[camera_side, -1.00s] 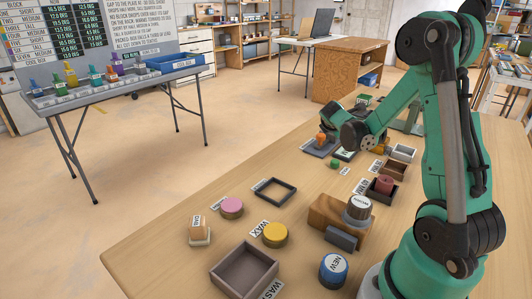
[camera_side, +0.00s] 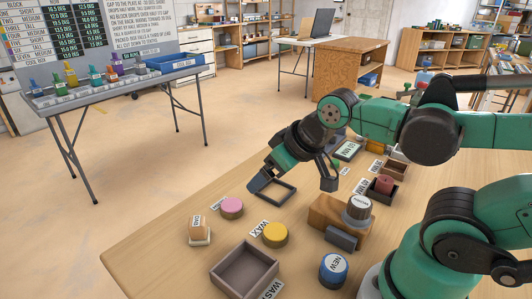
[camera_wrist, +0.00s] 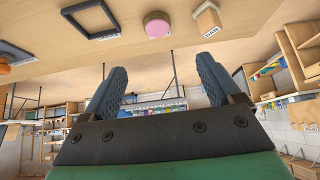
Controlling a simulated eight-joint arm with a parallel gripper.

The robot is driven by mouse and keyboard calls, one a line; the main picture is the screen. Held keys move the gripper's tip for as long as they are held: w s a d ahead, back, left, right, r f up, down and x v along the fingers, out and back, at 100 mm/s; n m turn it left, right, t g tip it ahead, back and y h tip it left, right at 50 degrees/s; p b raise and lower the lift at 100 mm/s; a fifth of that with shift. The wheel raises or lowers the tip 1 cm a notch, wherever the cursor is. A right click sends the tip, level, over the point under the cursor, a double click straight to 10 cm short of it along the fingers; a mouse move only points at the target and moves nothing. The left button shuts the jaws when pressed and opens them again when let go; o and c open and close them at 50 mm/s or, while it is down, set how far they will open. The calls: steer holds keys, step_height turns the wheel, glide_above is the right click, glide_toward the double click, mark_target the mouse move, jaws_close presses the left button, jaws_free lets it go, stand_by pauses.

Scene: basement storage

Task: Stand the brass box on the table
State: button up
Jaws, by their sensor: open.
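I cannot pick out a brass box with certainty in either view. A small yellow-orange piece (camera_side: 376,146) shows partly behind my arm at the far part of the wooden table (camera_side: 165,255); its shape is hidden. That view also shows the dark frame (camera_wrist: 103,36) and the table (camera_wrist: 245,10), upside down.
A pink disc (camera_side: 231,207), yellow disc (camera_side: 275,235), tan labelled block (camera_side: 199,230), dark open tray (camera_side: 216,274) and blue NEW cylinder (camera_side: 333,269) stand nearer. A wooden block (camera_side: 322,213) with a white-topped cylinder (camera_side: 358,206) is right. The table's left front corner is bare.

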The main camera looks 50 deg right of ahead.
steer(key=w+d+n+h, duration=0.4)
steer(key=w+d, duration=0.1)
steer(key=d, duration=0.6)
steer(key=n+g+h, duration=0.4)
steer(key=n+h, duration=0.3)
steer(key=n, duration=0.3)
glide_above(378, 142)
steer(key=w+a, duration=0.7)
steer(key=a, duration=0.3)
step_height(378, 142, down, 6)
steer(key=shift+w+f, duration=0.1)
steer(key=shift+f, duration=0.15)
steer(key=s+d+f+n+g, duration=0.1)
steer(key=s+d, duration=0.1)
steer(key=s+d+f+n+g+h, duration=0.1)
steer(key=s+d+f, duration=0.1)
steer(key=s+d+f+n+h, duration=0.1)
steer(key=s+d, duration=0.1)
steer(key=shift+s+f+n+g, duration=0.2)
steer(key=shift+n+g, duration=0.2)
steer(key=x, duration=0.7)
steer(key=shift+s+d, duration=0.2)
steer(key=shift+d, duration=0.1)
steer(key=c, duration=1.2)
steer(key=shift+r, duration=0.1)
